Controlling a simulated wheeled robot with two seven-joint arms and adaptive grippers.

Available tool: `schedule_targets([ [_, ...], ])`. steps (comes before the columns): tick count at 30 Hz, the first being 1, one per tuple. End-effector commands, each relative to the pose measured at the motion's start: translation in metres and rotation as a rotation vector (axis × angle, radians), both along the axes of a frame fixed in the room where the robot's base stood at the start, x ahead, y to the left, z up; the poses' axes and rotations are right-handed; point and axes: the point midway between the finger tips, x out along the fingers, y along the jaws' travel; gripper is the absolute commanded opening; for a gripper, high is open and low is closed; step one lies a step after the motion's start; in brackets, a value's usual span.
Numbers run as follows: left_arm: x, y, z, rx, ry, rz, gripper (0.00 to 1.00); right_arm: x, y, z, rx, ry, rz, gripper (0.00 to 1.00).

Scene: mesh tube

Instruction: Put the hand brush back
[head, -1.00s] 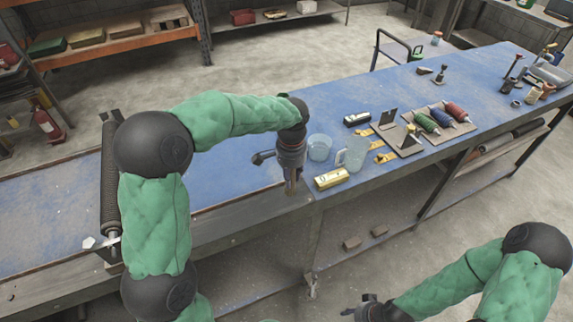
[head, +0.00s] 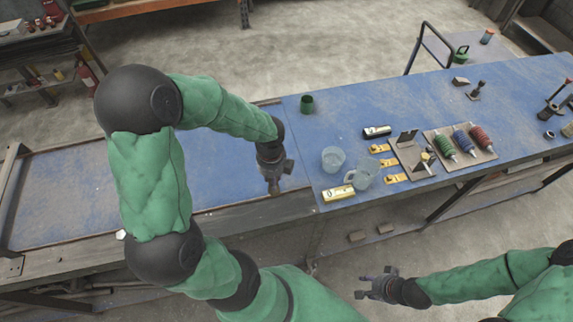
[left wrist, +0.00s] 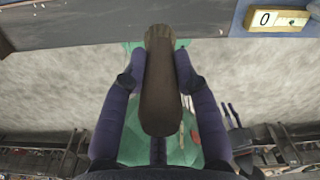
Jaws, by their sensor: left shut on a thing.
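My left gripper (head: 271,180) is over the front edge of the blue bench, left of the clear cups. In the left wrist view its two dark fingers (left wrist: 158,90) are shut on a long brown piece (left wrist: 161,85), which I take to be the hand brush. I see no bristles, so I cannot tell which way they face. In the head view it is mostly hidden by the gripper. My right gripper (head: 374,287) is empty and looks open, out over the floor in front of the bench.
On the blue bench (head: 230,160) stand a clear cup (head: 333,158), a clear jug (head: 364,173), a yellow box (head: 339,194), a dark green cup (head: 307,104) and a tray of coloured rolls (head: 463,142). The bench's left part is largely bare.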

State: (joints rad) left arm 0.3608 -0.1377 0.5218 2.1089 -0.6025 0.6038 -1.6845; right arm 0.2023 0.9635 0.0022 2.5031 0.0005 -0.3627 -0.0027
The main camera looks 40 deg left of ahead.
Motion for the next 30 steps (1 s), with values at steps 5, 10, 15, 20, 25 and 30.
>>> schedule_targets([
  [5, 0.007, 0.006, -0.005, -0.002, 0.001, -0.030, 0.00, -0.001, 0.000, 0.004, 0.000, 0.001, 0.000, 0.40],
  [10, 0.035, 0.019, -0.019, -0.003, 0.002, -0.029, 0.00, -0.001, 0.000, 0.005, 0.000, 0.002, 0.001, 0.40],
  [15, 0.062, 0.032, -0.032, -0.002, 0.002, -0.028, 0.00, 0.000, 0.000, 0.008, 0.000, 0.001, 0.000, 0.40],
  [20, 0.084, 0.043, -0.050, -0.002, 0.003, -0.028, 0.00, 0.000, 0.000, 0.011, 0.000, 0.001, 0.000, 0.40],
  [25, 0.103, 0.052, -0.075, -0.003, 0.002, -0.027, 0.00, 0.000, 0.000, 0.012, 0.000, 0.001, 0.000, 0.40],
  [30, 0.115, 0.058, -0.089, -0.001, 0.000, -0.028, 0.00, 0.000, 0.000, 0.013, 0.000, 0.001, 0.000, 0.40],
])
